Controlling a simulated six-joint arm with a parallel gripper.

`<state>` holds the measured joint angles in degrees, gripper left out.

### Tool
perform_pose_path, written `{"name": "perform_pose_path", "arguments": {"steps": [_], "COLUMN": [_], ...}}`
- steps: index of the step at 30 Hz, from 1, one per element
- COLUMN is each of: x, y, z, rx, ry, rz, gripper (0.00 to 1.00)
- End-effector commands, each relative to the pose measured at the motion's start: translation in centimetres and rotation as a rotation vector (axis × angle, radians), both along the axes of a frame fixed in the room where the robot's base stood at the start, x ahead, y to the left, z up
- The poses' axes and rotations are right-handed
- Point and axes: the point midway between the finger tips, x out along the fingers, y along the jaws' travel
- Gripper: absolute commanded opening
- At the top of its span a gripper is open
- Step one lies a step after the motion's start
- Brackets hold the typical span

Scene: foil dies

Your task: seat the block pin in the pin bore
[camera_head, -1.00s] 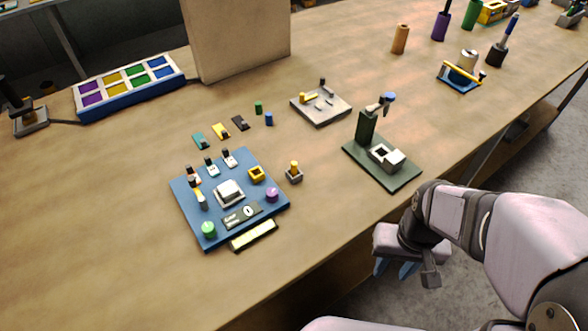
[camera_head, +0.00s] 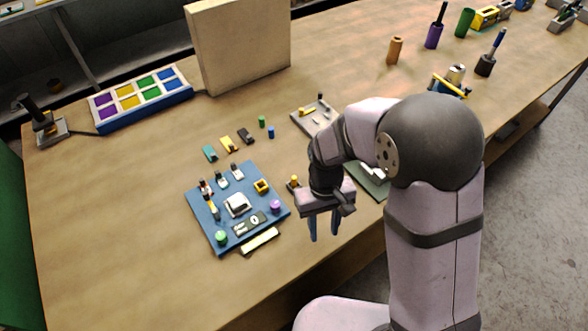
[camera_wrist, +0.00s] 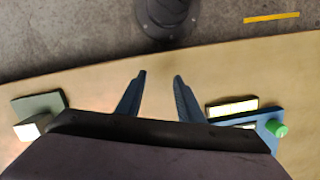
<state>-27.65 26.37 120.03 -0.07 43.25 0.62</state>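A small yellow-topped pin (camera_head: 294,180) stands at a little grey block right of the blue board (camera_head: 207,228); it looks like the block pin, though I cannot be sure. I cannot make out which hole is the pin bore. My gripper (camera_head: 323,232) is open and empty, in front of and to the right of the pin, above the table's front edge, its fingers pointing down. In the wrist view both blue fingers (camera_wrist: 160,76) are apart with only bare tabletop between them. The pin is not visible in the wrist view.
The blue board carries a green knob (camera_head: 221,237), a purple knob (camera_head: 275,206) and a yellow square frame (camera_head: 262,186). A grey plate with small pegs (camera_head: 303,122) and a dark green press base (camera_head: 376,188) are partly behind my arm. The table's left front is clear.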

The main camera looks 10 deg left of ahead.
Motion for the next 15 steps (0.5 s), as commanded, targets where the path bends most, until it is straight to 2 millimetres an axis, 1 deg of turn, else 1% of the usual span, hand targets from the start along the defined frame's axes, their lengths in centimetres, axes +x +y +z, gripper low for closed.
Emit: {"name": "perform_pose_path", "arguments": {"steps": [1,3,5,7,9,12,14,15], "x": [1.8,4.2,6.3,9.0,11.5,14.0,14.9,14.6], "y": [1.9,4.2,5.9,7.4,8.8,10.3,10.8,10.7], "z": [0.9,1.3,1.7,2.4,4.2,7.1,8.5,8.6], "rx": [0.005,0.015,0.026,0.043,0.064,0.092,0.097,0.085], "ry": [-0.014,-0.041,-0.068,-0.104,-0.146,-0.196,-0.208,-0.197], "rz": [0.012,0.001,-0.024,-0.074,-0.128,-0.213,-0.279,-0.322], "gripper": [0.34,0.34,0.34,0.34,0.34,0.34,0.34,0.34]}}
